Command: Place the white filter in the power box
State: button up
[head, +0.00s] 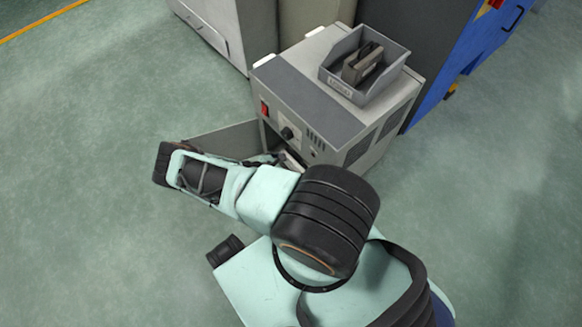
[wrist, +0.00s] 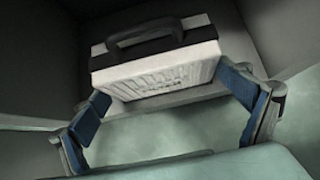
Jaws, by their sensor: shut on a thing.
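The power box (head: 362,147) is a grey cabinet with a red switch and a dial on its front. Its door (head: 222,140) stands open to the left. In the wrist view, the white filter (wrist: 155,75) is a flat white block with a dark band and a black handle on top. It is inside a dark-walled space, over a grey surface. My gripper (wrist: 160,88) is shut on the filter, with blue pads at its left and right ends. In the head view, my arm reaches to the box's lower front opening and mostly hides the gripper and filter. I cannot tell whether the filter rests on the floor of the box.
A grey bin (head: 372,84) with dark-edged blocks (head: 362,64) sits on top of the box. Grey cabinets (head: 225,25) and a blue cabinet (head: 470,50) stand behind it. The green floor (head: 90,150) is clear to the left and right.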

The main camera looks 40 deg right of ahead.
jog(key=shift+f, duration=0.1)
jog(key=o, duration=1)
jog(key=shift+o, duration=0.2)
jog(key=shift+a+r, duration=0.15)
jog(key=shift+r, duration=0.15)
jog(key=p+v, duration=0.4)
jog(key=v, duration=0.7)
jog(key=shift+a+r, duration=0.15)
jog(key=shift+a, duration=0.1)
